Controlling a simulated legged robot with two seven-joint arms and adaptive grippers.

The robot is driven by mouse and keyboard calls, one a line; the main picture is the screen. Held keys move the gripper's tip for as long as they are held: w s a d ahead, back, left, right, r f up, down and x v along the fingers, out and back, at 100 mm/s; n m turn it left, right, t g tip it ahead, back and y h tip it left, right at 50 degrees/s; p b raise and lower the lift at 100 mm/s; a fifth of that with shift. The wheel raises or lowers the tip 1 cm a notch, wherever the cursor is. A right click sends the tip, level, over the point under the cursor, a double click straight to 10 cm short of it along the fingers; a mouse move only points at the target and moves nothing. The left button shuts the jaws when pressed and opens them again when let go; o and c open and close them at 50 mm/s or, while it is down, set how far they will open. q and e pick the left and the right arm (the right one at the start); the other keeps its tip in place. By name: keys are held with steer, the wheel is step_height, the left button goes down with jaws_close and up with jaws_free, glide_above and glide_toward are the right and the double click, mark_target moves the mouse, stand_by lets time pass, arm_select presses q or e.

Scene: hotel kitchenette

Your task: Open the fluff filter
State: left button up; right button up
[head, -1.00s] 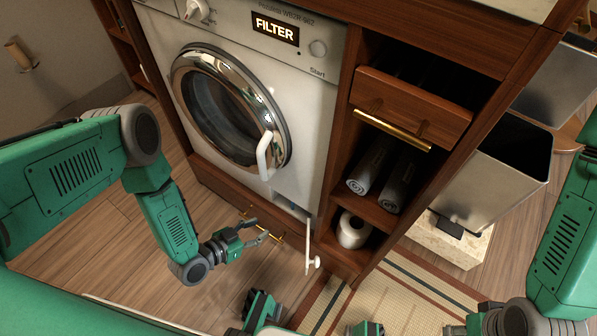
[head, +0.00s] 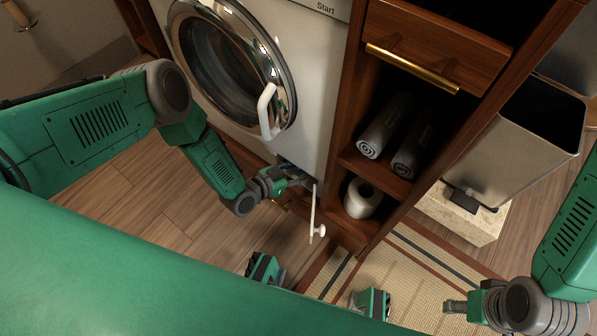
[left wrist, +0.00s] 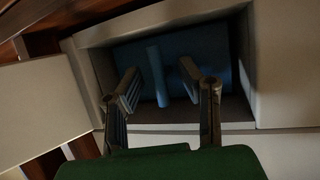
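The fluff filter (left wrist: 158,75) shows in the left wrist view as a blue face with a raised upright bar, set inside a recess low in the washing machine (head: 312,60). The small white flap (head: 313,208) over this recess stands open. My left gripper (left wrist: 156,82) is open, its two fingers reaching into the recess on either side of the bar, with gaps visible on both sides. In the head view, my left gripper (head: 305,180) is at the recess and partly hides it; the filter cannot be made out there. My right gripper (head: 457,307) is low at the right, over the mat, away from the machine.
The round washer door (head: 230,65) with its white handle is shut, above the recess. A wooden cabinet with a brass-handled drawer (head: 430,45), rolled towels (head: 385,125) and a paper roll (head: 362,198) stands right beside the flap. The wood floor (head: 180,215) in front is clear.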

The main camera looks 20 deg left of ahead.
arm_select(q)
steer(key=shift+w+d+f, duration=0.1)
steer(key=shift+w+d, duration=0.15)
steer(key=shift+d, duration=0.05)
steer(key=shift+a, duration=0.3)
jaws_close()
steer(key=shift+s, duration=0.45)
steer(key=s+a+p, duration=0.2)
steer(key=s, duration=0.6)
steer(key=s+a+p, duration=0.3)
steer(key=s, duration=0.5)
steer(key=shift+s+a, duration=0.2)
steer(key=shift+a, duration=0.05)
